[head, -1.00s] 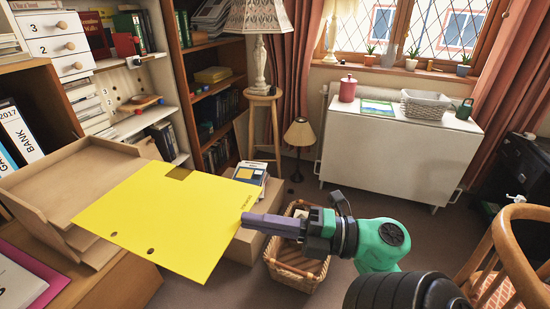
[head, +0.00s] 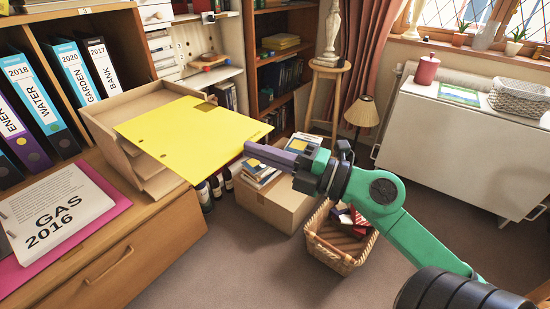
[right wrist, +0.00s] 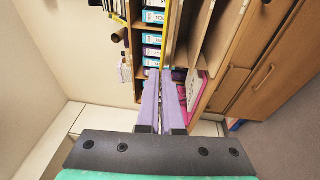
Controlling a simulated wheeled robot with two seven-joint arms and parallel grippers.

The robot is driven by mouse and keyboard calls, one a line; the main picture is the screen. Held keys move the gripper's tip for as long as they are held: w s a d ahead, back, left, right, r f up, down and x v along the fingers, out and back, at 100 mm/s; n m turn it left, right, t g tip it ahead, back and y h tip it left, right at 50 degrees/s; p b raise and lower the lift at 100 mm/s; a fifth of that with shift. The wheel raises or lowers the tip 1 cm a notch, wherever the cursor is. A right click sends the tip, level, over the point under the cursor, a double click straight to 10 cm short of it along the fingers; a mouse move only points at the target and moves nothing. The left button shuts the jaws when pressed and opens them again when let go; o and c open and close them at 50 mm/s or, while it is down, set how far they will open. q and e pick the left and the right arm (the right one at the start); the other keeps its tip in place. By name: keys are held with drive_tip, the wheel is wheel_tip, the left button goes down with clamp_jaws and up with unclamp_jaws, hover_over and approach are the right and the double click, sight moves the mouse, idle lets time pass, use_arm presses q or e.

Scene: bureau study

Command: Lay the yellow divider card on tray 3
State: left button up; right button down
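The yellow divider card (head: 195,136) is a flat sheet with punched holes, held out roughly level. My right gripper (head: 250,151) is shut on its right-hand edge. In the right wrist view the card (right wrist: 165,45) shows nearly edge-on, running out from between the purple fingers (right wrist: 164,75). A brown wooden tray stack (head: 112,135) stands on the bureau to the left. The card's left part overlaps the stack in the head view and hides part of it. I cannot read any tray number. My left gripper is not in view.
A book labelled GAS 2016 (head: 58,213) lies on a pink folder on the wooden bureau top. Ring binders (head: 35,105) stand behind. A cardboard box (head: 268,207) and a wicker basket (head: 335,250) sit on the floor below my right arm.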

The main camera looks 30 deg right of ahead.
drive_tip(key=p, duration=0.1)
approach(206, 127)
drive_tip(key=shift+w+a+r, duration=0.1)
drive_tip(key=shift+a+r, duration=0.1)
drive_tip(key=shift+a, duration=0.3)
drive_tip(key=shift+w+a+r, duration=0.1)
drive_tip(key=shift+a+r, duration=0.1)
drive_tip(key=shift+a, duration=0.3)
drive_tip(key=x, duration=0.1)
drive_tip(key=p+x, duration=0.1)
drive_tip(key=x, duration=0.3)
drive_tip(key=shift+w+d+f, duration=0.2)
drive_tip(key=shift+w+d, duration=0.05)
drive_tip(key=shift+d, duration=0.15)
drive_tip(key=w, duration=0.2)
drive_tip(key=w+a, duration=0.1)
drive_tip(key=shift+w+a+f+p, duration=0.15)
drive_tip(key=shift+w+a+p, duration=0.1)
drive_tip(key=shift+w+p, duration=0.1)
drive_tip(key=shift+f+b, duration=0.3)
drive_tip(key=shift+f, duration=0.15)
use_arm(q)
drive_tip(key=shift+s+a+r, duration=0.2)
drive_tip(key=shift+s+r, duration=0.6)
use_arm(e)
drive_tip(key=shift+f, duration=0.1)
drive_tip(key=c, duration=1.1)
unclamp_jaws()
drive_tip(key=o, duration=0.6)
drive_tip(key=shift+c, duration=0.2)
